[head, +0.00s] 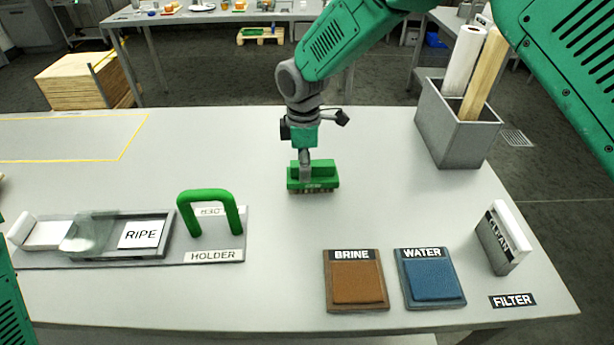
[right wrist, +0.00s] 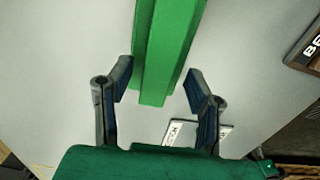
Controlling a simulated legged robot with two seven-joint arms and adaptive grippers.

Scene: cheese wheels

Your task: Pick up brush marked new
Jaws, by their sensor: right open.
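A green brush (head: 325,177) with short bristles stands on the table near its middle. Lettering on its near side is too small to read. My right gripper (head: 305,170) points down right at the brush, partly in front of it. In the right wrist view the open fingers (right wrist: 155,92) stand either side of a long green bar (right wrist: 168,50), with gaps visible on both sides. My left gripper is not in view; only a green part of my arm shows at the left edge.
A holder plate (head: 190,258) with a green arch (head: 209,197) and a RIPE tray (head: 140,235) is at left. BRINE (head: 357,290) and WATER (head: 434,287) pads, a CLEAN block (head: 497,240) and a grey bin (head: 450,140) are at right. The table around the brush is clear.

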